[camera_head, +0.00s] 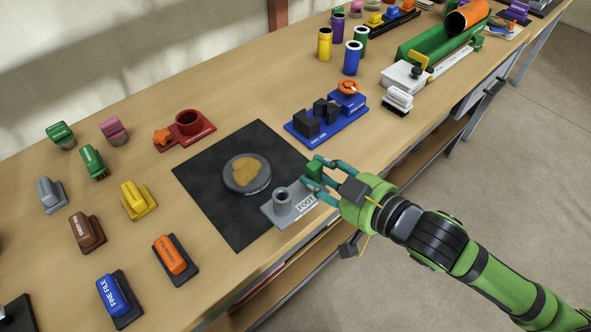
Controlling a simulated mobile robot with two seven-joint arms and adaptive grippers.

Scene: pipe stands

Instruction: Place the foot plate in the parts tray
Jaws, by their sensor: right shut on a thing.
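The foot plate is a grey plate (272,217) with an upright hollow socket and a white label reading FOOT. It lies at, or just above, the front right edge of the black mat (215,205). My right gripper (309,180) comes in from the lower right and is shut on the plate's right end; its fingers partly hide that end. I cannot tell whether the plate touches the mat. No container is clearly recognisable as the parts tray. My left gripper is out of view.
A round grey disc (236,184) with a tan patch lies on the mat. A blue holder (301,134) with dark blocks stands behind the gripper. The table's front edge runs close below the plate.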

